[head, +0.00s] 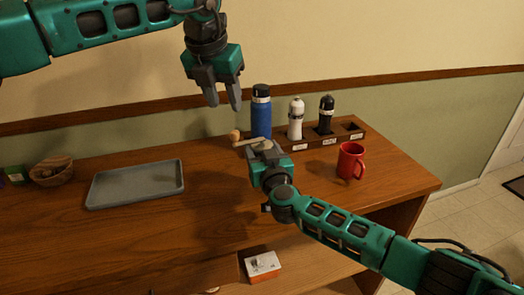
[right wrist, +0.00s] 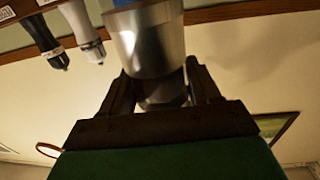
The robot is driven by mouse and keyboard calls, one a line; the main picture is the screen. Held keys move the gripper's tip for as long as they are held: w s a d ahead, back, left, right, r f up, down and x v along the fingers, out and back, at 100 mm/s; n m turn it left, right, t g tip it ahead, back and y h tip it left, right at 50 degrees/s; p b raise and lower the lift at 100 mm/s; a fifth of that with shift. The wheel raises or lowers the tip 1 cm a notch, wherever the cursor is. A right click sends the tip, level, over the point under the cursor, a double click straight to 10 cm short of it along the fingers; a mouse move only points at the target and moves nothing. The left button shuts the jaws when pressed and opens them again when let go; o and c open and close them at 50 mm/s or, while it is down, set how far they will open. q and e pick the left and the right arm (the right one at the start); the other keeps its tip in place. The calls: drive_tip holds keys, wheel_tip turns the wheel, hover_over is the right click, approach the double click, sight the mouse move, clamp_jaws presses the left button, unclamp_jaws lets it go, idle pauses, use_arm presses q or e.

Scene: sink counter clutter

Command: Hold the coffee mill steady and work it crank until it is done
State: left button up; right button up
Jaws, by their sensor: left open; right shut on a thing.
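The coffee mill is mostly hidden behind my right gripper in the head view; its crank (head: 248,142) shows above, with a round wooden knob (head: 235,135) pointing left. In the right wrist view the mill's body is a shiny metal cylinder (right wrist: 148,40) between the fingers. My right gripper (head: 265,158) is shut on the mill's body. My left gripper (head: 224,100) is open and empty, fingers pointing down, above the crank knob and apart from it.
A wooden rack (head: 355,127) behind the mill holds a white mill (head: 296,120) and a black mill (head: 326,116). A blue bottle (head: 261,115) stands close behind the crank. A red mug (head: 350,162) is at right, a grey tray (head: 100,202) and wooden bowl (head: 52,174) at left.

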use_arm(q)
drive_tip(key=s+d+f+m+h, duration=0.1)
drive_tip(key=d, duration=0.2)
drive_tip(key=s+d+f+m+h, duration=0.1)
drive_tip(key=d+f+m, duration=0.1)
drive_tip(key=d, duration=0.1)
drive_tip(key=d+f+m+h, duration=0.1)
drive_tip(key=d+f+h, duration=0.1)
drive_tip(key=d, duration=0.1)
drive_tip(key=shift+s+d+f+g, duration=0.1)
drive_tip(key=shift+s+d+g, duration=0.25)
drive_tip(key=shift+s+g, duration=0.05)
drive_tip(key=s+d+r+m+t+h, duration=0.1)
drive_tip(key=s+d+m+h, duration=0.25)
drive_tip(key=d+h, duration=0.35)
drive_tip(key=s+d+r+m+h, duration=0.25)
drive_tip(key=s+d+h, duration=0.25)
drive_tip(key=d, duration=0.4)
drive_tip(key=w+a+r+n+t, duration=0.2)
drive_tip(key=a+n+t, duration=0.15)
drive_tip(key=t, duration=0.55)
drive_tip(key=n+t+y, duration=0.5)
drive_tip(key=n+y, duration=0.6)
drive_tip(key=y, duration=0.8)
approach(235, 139)
drive_tip(key=w, duration=0.7)
drive_tip(key=w+a, duration=0.1)
drive_tip(key=w, duration=0.3)
drive_tip(key=shift+r, duration=0.1)
